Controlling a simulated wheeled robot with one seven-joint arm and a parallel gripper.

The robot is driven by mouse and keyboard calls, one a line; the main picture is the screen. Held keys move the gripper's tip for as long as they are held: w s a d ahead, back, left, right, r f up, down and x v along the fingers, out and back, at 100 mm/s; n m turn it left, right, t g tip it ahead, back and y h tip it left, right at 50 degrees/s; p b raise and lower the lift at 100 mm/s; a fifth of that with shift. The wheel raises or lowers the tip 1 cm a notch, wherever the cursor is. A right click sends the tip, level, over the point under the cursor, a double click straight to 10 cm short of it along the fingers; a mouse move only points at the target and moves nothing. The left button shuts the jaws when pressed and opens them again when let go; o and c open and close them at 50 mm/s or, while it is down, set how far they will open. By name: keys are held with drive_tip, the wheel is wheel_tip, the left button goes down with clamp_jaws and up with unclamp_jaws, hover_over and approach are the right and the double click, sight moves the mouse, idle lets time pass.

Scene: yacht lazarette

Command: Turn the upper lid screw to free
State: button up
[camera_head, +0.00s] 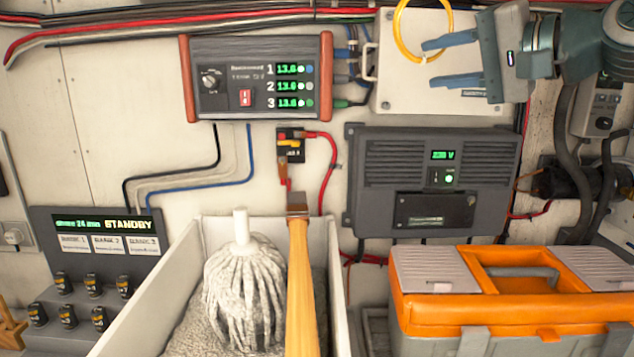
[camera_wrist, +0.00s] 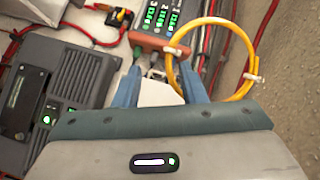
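A pale box with a flat lid (camera_head: 400,95) is on the wall at the upper right of the head view, with a light handle-like bracket on its left edge. I cannot make out the upper lid screw in either view; my gripper covers part of the lid. My gripper (camera_head: 430,65) is in front of this box, its two blue fingers spread apart and pointing left. In the wrist view the fingers of my gripper (camera_wrist: 161,82) are also apart, with a white surface (camera_wrist: 158,93) showing between them. I see nothing held.
A yellow cable loop (camera_head: 399,30) hangs by the fingers. Left of the box is a three-channel meter (camera_head: 255,105); below is a dark charger unit (camera_head: 365,180). An orange toolbox (camera_head: 440,325) and a white bin (camera_head: 335,280) with a mop (camera_head: 243,290) stand lower.

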drive_tip(key=s+a+f+n+g+h, duration=0.1)
drive_tip(key=s+a+f+h, duration=0.1)
drive_tip(key=f, duration=0.6)
drive_tip(key=s+a+f+n+g+h, duration=0.1)
drive_tip(key=s+a+f+n+h, duration=0.15)
drive_tip(key=f, duration=0.45)
drive_tip(key=s+a+f+g+h, duration=0.1)
drive_tip(key=a+f+h, duration=0.15)
drive_tip(key=f, duration=0.55)
drive_tip(key=s+d+f+g+h, duration=0.1)
drive_tip(key=s+f, duration=0.2)
drive_tip(key=f, duration=0.5)
drive_tip(key=s+d+f+n+g+h+b, duration=0.1)
drive_tip(key=s+f, duration=0.3)
drive_tip(key=f, duration=0.4)
drive_tip(key=s+d+f+n+g+h+b, duration=0.1)
drive_tip(key=s+d+f+g+h, duration=0.1)
drive_tip(key=f, duration=0.6)
drive_tip(key=shift+s+d+f+g, duration=0.15)
drive_tip(key=shift+s+g, duration=0.35)
drive_tip(key=shift+s, duration=0.45)
